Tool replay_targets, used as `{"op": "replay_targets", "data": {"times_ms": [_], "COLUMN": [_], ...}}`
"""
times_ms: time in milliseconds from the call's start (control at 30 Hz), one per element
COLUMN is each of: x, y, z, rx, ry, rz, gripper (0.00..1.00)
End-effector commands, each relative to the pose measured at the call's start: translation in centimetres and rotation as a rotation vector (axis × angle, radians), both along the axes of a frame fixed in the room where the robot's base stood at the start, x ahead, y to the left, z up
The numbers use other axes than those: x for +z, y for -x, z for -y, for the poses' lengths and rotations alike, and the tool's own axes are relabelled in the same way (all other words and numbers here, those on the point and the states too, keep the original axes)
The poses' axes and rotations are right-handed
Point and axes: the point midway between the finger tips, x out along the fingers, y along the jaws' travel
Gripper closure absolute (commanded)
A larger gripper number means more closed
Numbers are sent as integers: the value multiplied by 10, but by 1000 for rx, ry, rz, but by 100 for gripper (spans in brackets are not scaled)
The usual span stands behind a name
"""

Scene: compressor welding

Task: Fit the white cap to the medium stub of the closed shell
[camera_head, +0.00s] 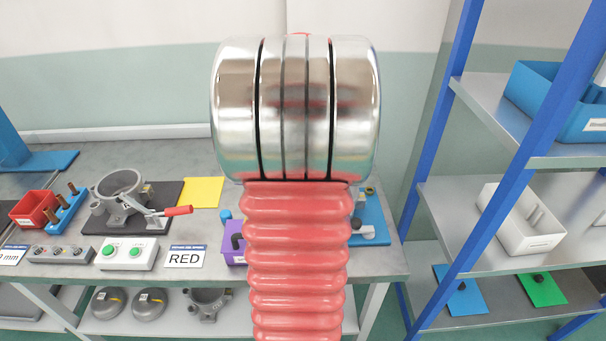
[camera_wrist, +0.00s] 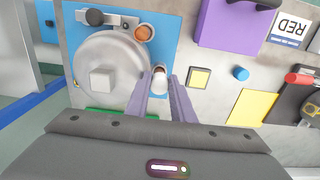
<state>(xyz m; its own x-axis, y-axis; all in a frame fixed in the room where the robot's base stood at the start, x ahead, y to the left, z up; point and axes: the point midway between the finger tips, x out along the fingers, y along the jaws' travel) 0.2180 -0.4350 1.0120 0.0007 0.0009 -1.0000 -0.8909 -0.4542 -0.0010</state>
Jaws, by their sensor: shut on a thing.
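The closed shell (camera_wrist: 112,55) is a round grey dome with a pale square block on top, lying on a blue mat (camera_wrist: 170,20) in the wrist view. A copper-coloured stub (camera_wrist: 145,32) shows at its upper right. My gripper (camera_wrist: 160,88) is shut on the white cap (camera_wrist: 159,79), at the right side of the shell. A brownish spot shows at the cap's far end; I cannot tell whether the cap touches a stub there. In the head view my arm hides the shell and gripper; only the mat's right part (camera_head: 376,215) shows.
A black-ended fitting (camera_wrist: 95,17) lies at the mat's upper left. To the right are a purple bin (camera_wrist: 225,25), a small yellow-topped square (camera_wrist: 199,77), a blue cap (camera_wrist: 240,73) and a yellow sheet (camera_wrist: 252,107). A shelf rack (camera_head: 500,185) stands right of the bench.

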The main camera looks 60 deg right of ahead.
Motion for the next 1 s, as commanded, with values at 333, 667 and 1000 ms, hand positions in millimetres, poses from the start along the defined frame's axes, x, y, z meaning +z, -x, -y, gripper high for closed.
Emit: {"op": "replay_targets", "data": {"times_ms": [333,667,1000], "x": [-5,-6,0], "y": [0,2,3], "z": [0,0,1], "rx": [0,-1,-1], "ry": [0,0,0], "rz": [0,-4,-6], "gripper": [70,57,57]}}
